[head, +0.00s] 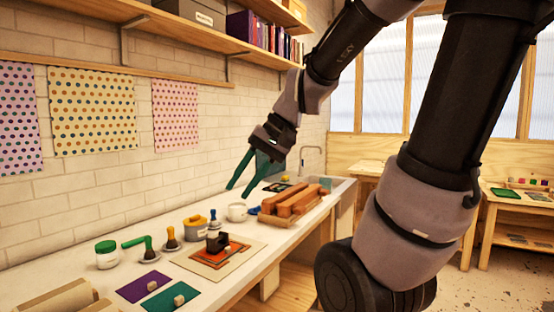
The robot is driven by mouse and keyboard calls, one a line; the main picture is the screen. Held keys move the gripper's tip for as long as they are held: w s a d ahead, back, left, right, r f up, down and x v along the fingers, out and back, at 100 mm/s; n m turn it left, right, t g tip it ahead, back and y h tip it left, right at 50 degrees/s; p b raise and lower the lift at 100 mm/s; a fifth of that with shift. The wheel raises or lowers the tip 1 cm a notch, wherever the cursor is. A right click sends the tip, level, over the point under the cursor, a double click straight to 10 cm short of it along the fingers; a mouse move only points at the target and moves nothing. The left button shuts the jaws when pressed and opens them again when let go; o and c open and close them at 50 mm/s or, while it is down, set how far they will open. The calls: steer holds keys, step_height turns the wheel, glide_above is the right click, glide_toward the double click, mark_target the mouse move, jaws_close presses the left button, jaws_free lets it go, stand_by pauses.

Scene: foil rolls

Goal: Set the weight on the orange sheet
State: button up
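An orange sheet (231,254) lies on a beige board on the counter, in the lower middle of the head view. A dark block-like object (213,244) stands on or over it and hides part of it; I cannot tell whether this is the weight. Small pale cubes sit on two other sheets: one cube (151,285) on a purple sheet (131,291), another cube (179,300) on a green sheet (160,306). My gripper (238,191) has green fingers spread apart, with nothing seen between them. It hangs above the counter, beyond the orange sheet in the picture.
A white cup (237,212) stands beyond the board, with orange-brown blocks (295,200) to its right. Left of the board are stamp-like tools (172,240), a green-lidded jar (107,257) and pale rolls (62,300). A shelf (190,30) runs along the wall above.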

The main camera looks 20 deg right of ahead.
steer(key=s+d+r+m+t+h, duration=0.1)
steer(key=s+d+r+t+h, duration=0.1)
steer(key=d+r+t+h, duration=0.2)
steer(key=d+r, duration=0.1)
steer(key=d, duration=0.2)
